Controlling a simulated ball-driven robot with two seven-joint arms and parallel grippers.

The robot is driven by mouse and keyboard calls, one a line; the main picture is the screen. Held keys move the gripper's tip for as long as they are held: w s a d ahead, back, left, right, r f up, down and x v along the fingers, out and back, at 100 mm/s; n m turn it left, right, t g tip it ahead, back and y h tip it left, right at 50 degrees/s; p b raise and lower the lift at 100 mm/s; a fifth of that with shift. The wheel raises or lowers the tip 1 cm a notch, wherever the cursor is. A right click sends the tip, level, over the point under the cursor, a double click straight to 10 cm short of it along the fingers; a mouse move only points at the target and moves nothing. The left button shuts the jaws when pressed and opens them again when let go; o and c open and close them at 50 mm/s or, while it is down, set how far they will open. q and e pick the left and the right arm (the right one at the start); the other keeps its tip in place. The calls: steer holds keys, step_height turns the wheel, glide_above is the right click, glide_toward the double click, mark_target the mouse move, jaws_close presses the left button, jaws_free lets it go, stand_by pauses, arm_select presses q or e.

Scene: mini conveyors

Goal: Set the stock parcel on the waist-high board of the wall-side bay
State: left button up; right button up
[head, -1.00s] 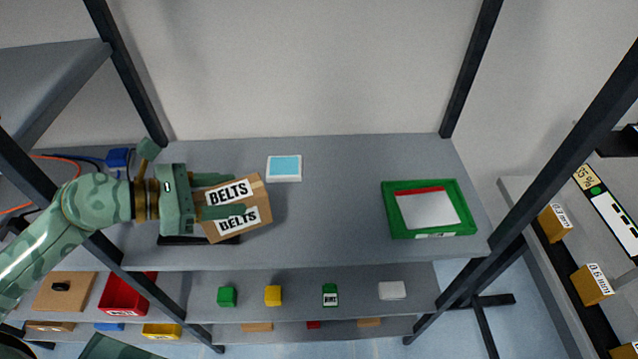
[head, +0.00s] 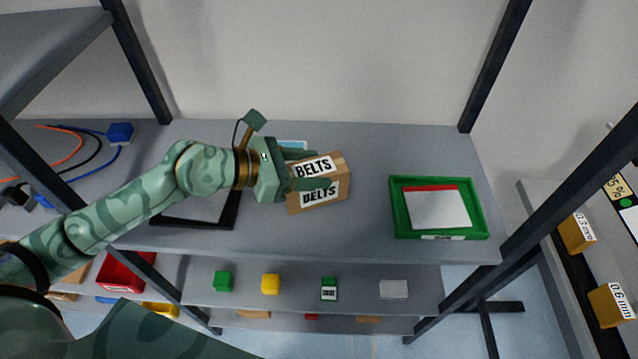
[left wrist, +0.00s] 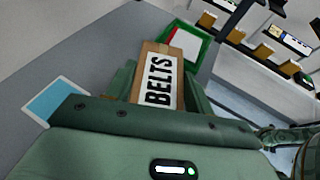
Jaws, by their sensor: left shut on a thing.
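The stock parcel is a brown cardboard box marked BELTS (head: 333,192). My left gripper (head: 312,170) is shut on it, one finger on each side. The box is over the middle of the upper grey board (head: 370,240) of the bay against the wall. I cannot tell whether its underside touches the board. In the left wrist view the box (left wrist: 157,78) sits between the fingers with its BELTS label up. My right gripper is not in view.
A green tray (head: 397,218) holding a white-and-red sheet stands right of the box. A light-blue square (head: 293,144) is partly hidden behind my gripper. A black-framed item (head: 232,212) lies left. Dark posts (head: 497,65) stand at the bay's corners. Small blocks (head: 271,284) sit below.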

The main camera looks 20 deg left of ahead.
arm_select(q)
steer(key=shift+w+d+f, duration=0.3)
steer(key=shift+d+f, duration=0.15)
steer(key=shift+f, duration=0.2)
steer(key=f, duration=0.1)
steer(key=f+b, duration=0.1)
steer(key=f, duration=0.2)
steer(key=shift+w+d+b, duration=0.2)
steer(key=shift+d+b, duration=0.15)
steer(key=o, duration=0.7)
steer(key=shift+f, duration=0.15)
steer(key=o, duration=0.4)
